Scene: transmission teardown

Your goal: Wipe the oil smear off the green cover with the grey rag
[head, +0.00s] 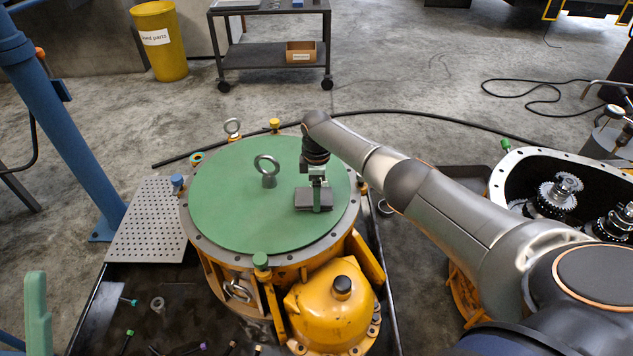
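The green cover (225,205) is a round disc lying flat on top of the yellow housing, with a metal lifting eye (267,172) standing near its middle. My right gripper (317,184) is over the right part of the cover, pointing down. It appears shut on the grey rag (303,200), a small dark grey flat block that is at the cover's surface, right of the lifting eye. No oil smear shows on the visible part of the cover; the rag and gripper hide a small patch. My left gripper is not in view.
A perforated plate (148,222) lies left of the housing. Loose small parts lie on the dark tray (180,305) in front. An open gear case (520,165) stands at the right. A cart (272,50) and a yellow bin (160,55) stand behind.

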